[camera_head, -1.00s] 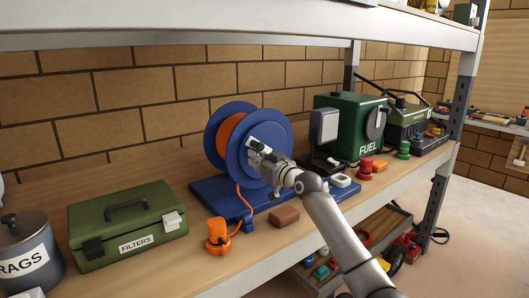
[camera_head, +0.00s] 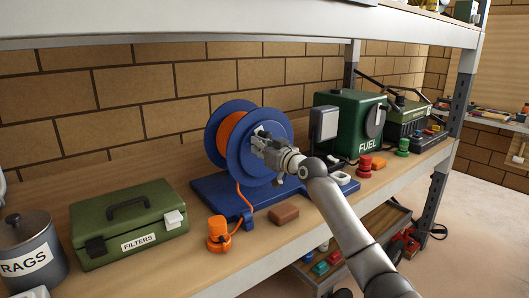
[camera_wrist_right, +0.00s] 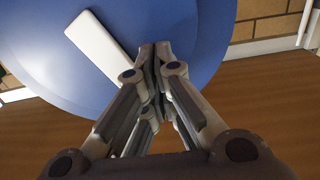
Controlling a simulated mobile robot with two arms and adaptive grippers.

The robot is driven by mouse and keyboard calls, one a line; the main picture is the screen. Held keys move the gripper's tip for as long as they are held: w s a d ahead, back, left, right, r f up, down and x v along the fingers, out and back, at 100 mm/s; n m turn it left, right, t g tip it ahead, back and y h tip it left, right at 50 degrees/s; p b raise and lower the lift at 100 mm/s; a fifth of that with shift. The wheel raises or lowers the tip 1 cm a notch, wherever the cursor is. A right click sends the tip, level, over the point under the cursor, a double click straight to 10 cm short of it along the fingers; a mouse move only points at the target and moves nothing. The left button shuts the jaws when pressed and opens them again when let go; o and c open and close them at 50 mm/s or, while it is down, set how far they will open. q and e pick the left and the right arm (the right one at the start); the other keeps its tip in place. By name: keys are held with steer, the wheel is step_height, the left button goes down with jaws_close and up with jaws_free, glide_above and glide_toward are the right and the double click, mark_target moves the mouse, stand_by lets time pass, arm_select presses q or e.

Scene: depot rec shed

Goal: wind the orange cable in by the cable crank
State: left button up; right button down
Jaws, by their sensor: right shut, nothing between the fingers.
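The blue reel (camera_head: 272,128) stands on a blue base (camera_head: 205,187), with orange cable (camera_head: 227,131) wound on it. The cable hangs down to an orange plug (camera_head: 217,236) on the shelf. The pale bar of the cable crank (camera_wrist_right: 95,45) lies against the reel's face in the right wrist view; in the head view it is mostly hidden behind my gripper. My right gripper (camera_head: 260,142) is shut and empty in front of the reel. Its fingertips (camera_wrist_right: 155,50) are beside the bar's lower end; I cannot tell whether they touch it. My left gripper is not in view.
A brown block (camera_head: 284,215) lies in front of the base. A green filters box (camera_head: 128,222) and a grey rags pot (camera_head: 27,258) stand left. A green fuel box (camera_head: 350,118) and red knob (camera_head: 365,166) stand right. An upper shelf (camera_head: 200,27) hangs above.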

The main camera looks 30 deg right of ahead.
steer(key=shift+a+f, duration=0.1)
steer(key=shift+a, duration=0.05)
steer(key=s+p, duration=0.1)
steer(key=s, duration=0.8)
steer(key=shift+d, duration=0.35)
steer(key=shift+s, duration=0.1)
stand_by(0.6)
